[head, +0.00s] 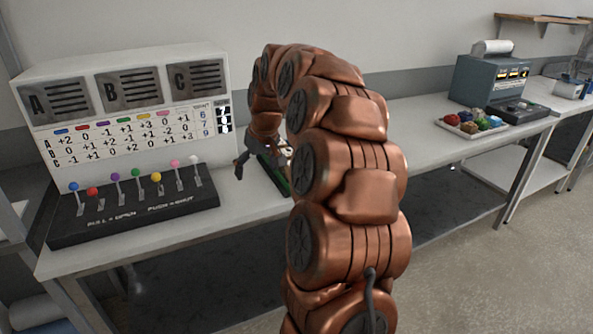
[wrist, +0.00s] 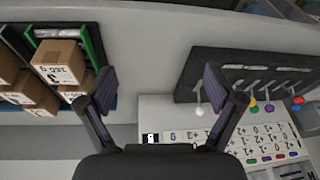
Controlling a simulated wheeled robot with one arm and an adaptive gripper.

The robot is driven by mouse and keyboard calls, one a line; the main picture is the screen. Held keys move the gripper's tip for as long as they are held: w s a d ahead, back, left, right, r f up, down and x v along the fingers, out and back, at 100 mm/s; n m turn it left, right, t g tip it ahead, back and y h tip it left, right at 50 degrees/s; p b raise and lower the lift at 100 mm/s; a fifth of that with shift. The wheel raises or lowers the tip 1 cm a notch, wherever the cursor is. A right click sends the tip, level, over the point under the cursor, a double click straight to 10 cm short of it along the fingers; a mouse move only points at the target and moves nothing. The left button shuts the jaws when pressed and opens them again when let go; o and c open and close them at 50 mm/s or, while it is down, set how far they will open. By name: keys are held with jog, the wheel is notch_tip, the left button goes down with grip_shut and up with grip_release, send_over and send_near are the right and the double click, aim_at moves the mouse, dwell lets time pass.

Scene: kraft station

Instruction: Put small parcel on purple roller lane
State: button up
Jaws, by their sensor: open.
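Brown cardboard parcels show at the left of the wrist view. One parcel (wrist: 58,60) has a white label reading about 160 g. It sits beside a green side wall (wrist: 92,38). I cannot tell which parcel is the small one. No purple roller lane can be made out; the arm hides part of the bench in the head view. My gripper (wrist: 158,82) is open and empty, with the parcels to its left in the wrist view. In the head view my gripper (head: 241,166) is over the bench, right of the lever panel, partly hidden by my arm.
A white board (head: 130,90) marked A, B, C stands on the bench (head: 440,165) at left, with a black panel (head: 130,218) of coloured levers before it. At right are a grey-blue machine (head: 488,80) and a tray (head: 446,124) of coloured items. The bench between is largely clear.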

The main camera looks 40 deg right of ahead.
jog(key=d, duration=0.5)
jog(key=d+m+h, duration=0.1)
jog(key=d, duration=0.5)
jog(key=w+d+f+m, duration=0.1)
jog(key=d, duration=0.5)
jog(key=shift+d+t+h+p, duration=0.25)
jog(key=shift+t+h+p, duration=0.05)
jog(key=shift+t+h, duration=0.1)
jog(key=shift+w+d+f, duration=0.2)
jog(key=shift+w+f, duration=0.05)
jog(key=shift+f, duration=0.35)
jog(key=shift+s+a+p+x, duration=0.15)
jog(key=shift+p+x, duration=0.5)
jog(key=shift+x, duration=1)
jog(key=shift+s+a+p+x, duration=0.15)
jog(key=shift+p+x, duration=0.5)
jog(key=shift+x, duration=0.95)
jog(key=shift+w+f, duration=0.1)
jog(key=shift+f, duration=0.05)
jog(key=c, duration=1.5)
